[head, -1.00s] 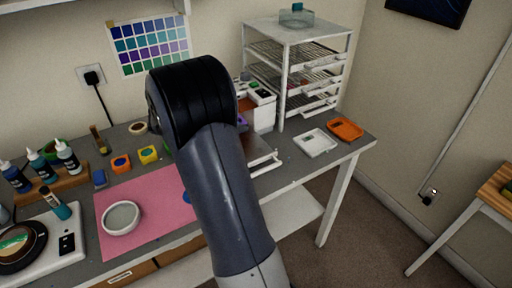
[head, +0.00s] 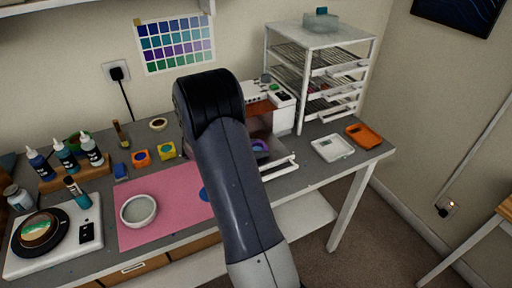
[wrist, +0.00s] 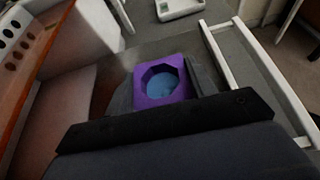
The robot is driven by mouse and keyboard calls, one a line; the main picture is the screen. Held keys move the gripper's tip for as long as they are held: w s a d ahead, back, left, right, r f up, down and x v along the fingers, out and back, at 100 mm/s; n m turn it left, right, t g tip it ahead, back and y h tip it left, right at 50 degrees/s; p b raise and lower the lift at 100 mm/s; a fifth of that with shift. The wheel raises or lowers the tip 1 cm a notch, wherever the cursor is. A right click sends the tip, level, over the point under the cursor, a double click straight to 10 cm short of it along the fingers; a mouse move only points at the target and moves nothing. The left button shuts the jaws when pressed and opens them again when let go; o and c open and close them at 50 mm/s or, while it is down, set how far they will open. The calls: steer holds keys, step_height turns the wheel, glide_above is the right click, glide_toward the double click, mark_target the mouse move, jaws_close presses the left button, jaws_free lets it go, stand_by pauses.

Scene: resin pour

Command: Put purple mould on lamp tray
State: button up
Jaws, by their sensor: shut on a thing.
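The purple mould (wrist: 147,94) is a block with a many-sided opening and blue inside. My gripper (wrist: 160,82) is shut on it, with a dark finger on each side. In the head view the purple mould (head: 260,146) shows just right of my arm, which hides most of my gripper. The lamp tray (head: 284,168) is pulled out in front of the white lamp, with a pale rim. In the wrist view a white rim bar (wrist: 272,75) runs right of the mould. The mould is over or on the tray area; I cannot tell if it touches.
The lamp (head: 283,112) with a red-brown panel stands behind the tray. A white drawer rack (head: 318,75) is behind it. A white shallow tray (head: 331,148) and an orange one (head: 364,136) lie to the right. A pink mat (head: 165,205) with a round dish is left.

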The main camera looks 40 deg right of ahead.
steer(key=shift+f, duration=0.15)
steer(key=o, duration=1)
steer(key=shift+c, duration=0.2)
steer(key=shift+r, duration=0.2)
steer(key=b+v, duration=0.2)
steer(key=v, duration=1)
